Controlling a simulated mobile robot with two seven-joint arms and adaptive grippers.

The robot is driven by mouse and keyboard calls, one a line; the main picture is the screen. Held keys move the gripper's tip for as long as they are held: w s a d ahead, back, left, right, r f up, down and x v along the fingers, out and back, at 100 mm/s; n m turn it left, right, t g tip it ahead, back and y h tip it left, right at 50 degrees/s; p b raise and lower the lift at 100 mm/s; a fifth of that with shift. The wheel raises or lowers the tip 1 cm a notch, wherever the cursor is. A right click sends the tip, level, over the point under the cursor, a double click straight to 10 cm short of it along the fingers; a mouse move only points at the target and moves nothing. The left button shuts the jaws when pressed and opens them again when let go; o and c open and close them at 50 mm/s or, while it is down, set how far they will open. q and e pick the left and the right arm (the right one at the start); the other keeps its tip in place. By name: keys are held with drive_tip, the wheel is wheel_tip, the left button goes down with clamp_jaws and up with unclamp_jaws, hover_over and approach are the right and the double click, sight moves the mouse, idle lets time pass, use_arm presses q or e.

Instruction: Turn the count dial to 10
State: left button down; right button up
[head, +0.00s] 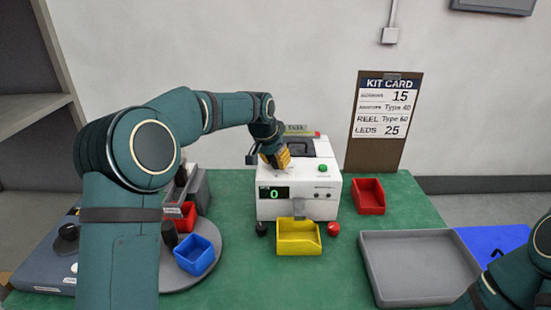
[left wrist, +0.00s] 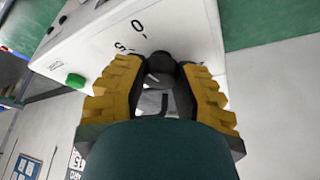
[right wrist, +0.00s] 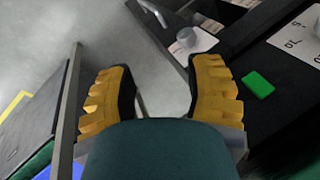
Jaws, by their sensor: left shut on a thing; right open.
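The white counting machine (head: 268,208) stands at the middle of the green table, and its display (head: 274,193) reads 0. My left gripper (head: 276,158) reaches down to the top left of the machine. In the left wrist view the left gripper (left wrist: 160,80) is shut on the black count dial (left wrist: 162,62). The printed marks 0 and 5 show on the white top beside the dial. The dial's pointer is hidden between the fingers. In the right wrist view my right gripper (right wrist: 162,90) is open and empty, away from the machine.
A yellow bin (head: 298,240) stands before the machine, with a red bin (head: 369,196) to its right. A grey tray (head: 410,262) lies front right. A blue bin (head: 194,255) sits on a grey round stand at left. A kit card (head: 386,108) stands behind.

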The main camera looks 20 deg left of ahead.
use_arm(q)
drive_tip(key=n+y+p, duration=0.1)
drive_tip(key=n+y, duration=0.1)
drive_tip(key=n, duration=0.3)
drive_tip(key=shift+d, duration=0.15)
drive_tip(key=n+y+p, duration=0.1)
drive_tip(key=n+p, duration=0.1)
drive_tip(key=n, duration=0.2)
drive_tip(key=shift+n+y, duration=0.4)
drive_tip(key=n+g+y+p, duration=0.1)
drive_tip(key=n, duration=0.2)
drive_tip(key=shift+p, duration=0.3)
drive_tip(key=shift+n+g+y+p, duration=0.45)
drive_tip(key=shift+n+p, duration=0.2)
drive_tip(key=shift+n, duration=0.85)
drive_tip(key=shift+g, duration=0.25)
drive_tip(key=shift+f, duration=0.1)
drive_tip(key=c, duration=0.6)
unclamp_jaws()
drive_tip(key=shift+w, duration=0.1)
